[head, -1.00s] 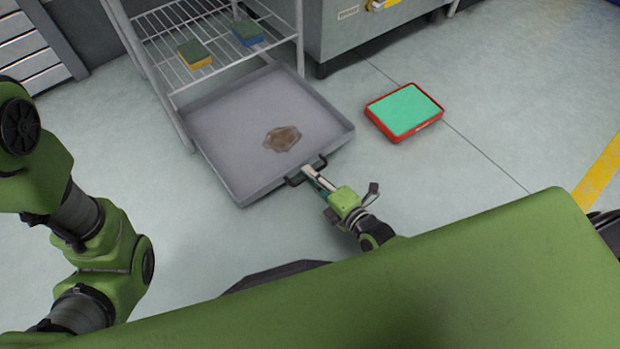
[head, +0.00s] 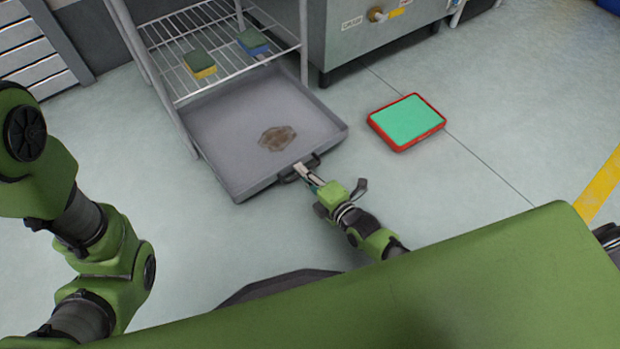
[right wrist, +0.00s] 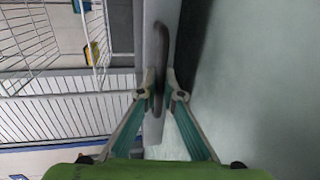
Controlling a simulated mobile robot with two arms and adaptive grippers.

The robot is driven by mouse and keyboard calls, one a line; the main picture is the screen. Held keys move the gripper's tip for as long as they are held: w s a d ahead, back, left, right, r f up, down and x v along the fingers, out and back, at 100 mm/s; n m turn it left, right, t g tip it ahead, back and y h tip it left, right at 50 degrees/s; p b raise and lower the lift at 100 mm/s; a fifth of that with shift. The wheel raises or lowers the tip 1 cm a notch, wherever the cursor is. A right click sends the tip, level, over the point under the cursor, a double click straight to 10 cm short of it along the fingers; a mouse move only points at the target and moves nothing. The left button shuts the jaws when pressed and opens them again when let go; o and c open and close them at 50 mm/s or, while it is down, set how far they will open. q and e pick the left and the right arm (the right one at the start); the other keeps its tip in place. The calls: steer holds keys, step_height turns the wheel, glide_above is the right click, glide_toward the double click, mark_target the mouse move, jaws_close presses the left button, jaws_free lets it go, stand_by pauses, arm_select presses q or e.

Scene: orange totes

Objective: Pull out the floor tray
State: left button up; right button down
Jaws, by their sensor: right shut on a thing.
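The floor tray (head: 215,112) is a shallow grey tray with a brown stain on its bottom. It lies on the floor, its back part under a wire rack and its front part out in the open. A dark handle (head: 314,161) sits on its front wall. My right gripper (head: 302,172) is at this handle and shut on it. In the right wrist view the dark handle (right wrist: 162,45) runs between the two fingertips of my right gripper (right wrist: 161,88), beside the tray's grey wall (right wrist: 150,25). My left arm shows at the left, but its gripper is out of view.
The wire rack (head: 170,62) stands over the tray's back, with two sponges (head: 199,64) (head: 252,41) on its shelf. A red tray with a green inside (head: 440,124) lies on the floor at right. A grey cabinet (head: 350,50) stands behind. The floor before the tray is clear.

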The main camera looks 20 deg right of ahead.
steer(key=shift+w+a, duration=0.15)
steer(key=shift+w, duration=0.15)
steer(key=c, duration=2.5)
jaws_free()
steer(key=shift+s, duration=0.1)
steer(key=v, duration=1.2)
